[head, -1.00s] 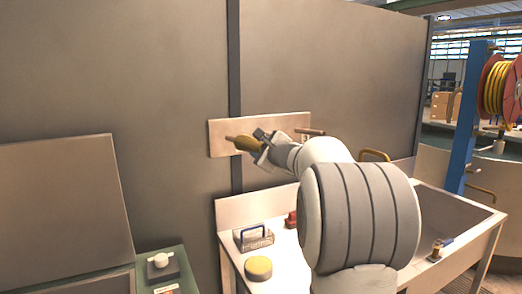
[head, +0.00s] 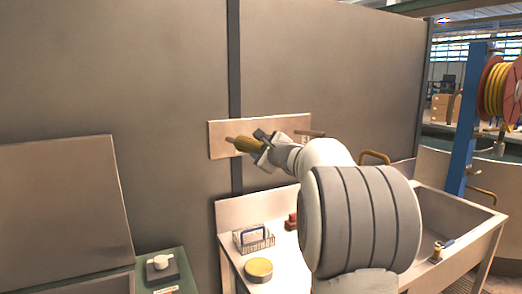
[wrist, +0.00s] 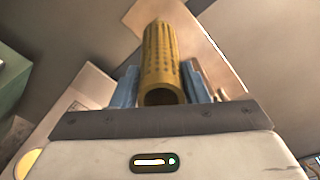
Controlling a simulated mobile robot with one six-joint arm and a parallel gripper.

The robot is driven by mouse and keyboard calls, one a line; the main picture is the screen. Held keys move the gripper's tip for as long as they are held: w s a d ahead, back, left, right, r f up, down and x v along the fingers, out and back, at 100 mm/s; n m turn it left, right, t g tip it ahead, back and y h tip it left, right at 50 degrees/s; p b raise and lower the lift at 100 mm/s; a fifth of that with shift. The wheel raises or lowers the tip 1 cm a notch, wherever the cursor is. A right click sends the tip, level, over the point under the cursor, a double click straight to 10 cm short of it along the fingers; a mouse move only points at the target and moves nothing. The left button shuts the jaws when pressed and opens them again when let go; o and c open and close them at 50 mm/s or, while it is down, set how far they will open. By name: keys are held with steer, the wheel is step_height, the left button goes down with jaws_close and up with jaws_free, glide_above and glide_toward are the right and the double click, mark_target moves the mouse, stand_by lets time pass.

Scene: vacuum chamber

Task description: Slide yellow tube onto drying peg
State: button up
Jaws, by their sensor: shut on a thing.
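The yellow tube (head: 246,144) is held in my gripper (head: 264,147) in front of the pale wall board, its far end pointing up and left. In the wrist view the tube (wrist: 160,62) lies between the two blue fingers (wrist: 160,88), its open near end facing the camera. A brown peg (head: 230,139) shows at the left end of the tube. I cannot tell whether the tube is around this peg or only in front of it. A second, bare peg (head: 312,133) sticks out at the right end of the board (head: 219,150).
Below the board is a white bench with a wire basket (head: 253,239), a round yellow-topped tin (head: 258,270) and a small red item (head: 291,221). A sink basin (head: 450,214) is at the right. My arm hides part of the bench.

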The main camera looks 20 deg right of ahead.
steer(key=shift+b, duration=0.3)
steer(key=shift+w, duration=0.15)
steer(key=shift+w+a+f, duration=0.1)
steer(key=shift+w+f, duration=0.05)
steer(key=shift+w, duration=1.05)
steer(key=shift+w+f, duration=0.15)
steer(key=shift+w, duration=1)
steer(key=shift+b, duration=0.6)
stand_by(0.4)
steer(key=shift+w, duration=0.1)
steer(key=shift+w+a+f+p, duration=0.15)
steer(key=shift+w+p, duration=0.1)
steer(key=shift+w, duration=0.95)
steer(key=shift+w+d+f+p, duration=0.15)
steer(key=shift+w+p, duration=0.1)
steer(key=shift+w, duration=0.95)
steer(key=shift+a, duration=0.1)
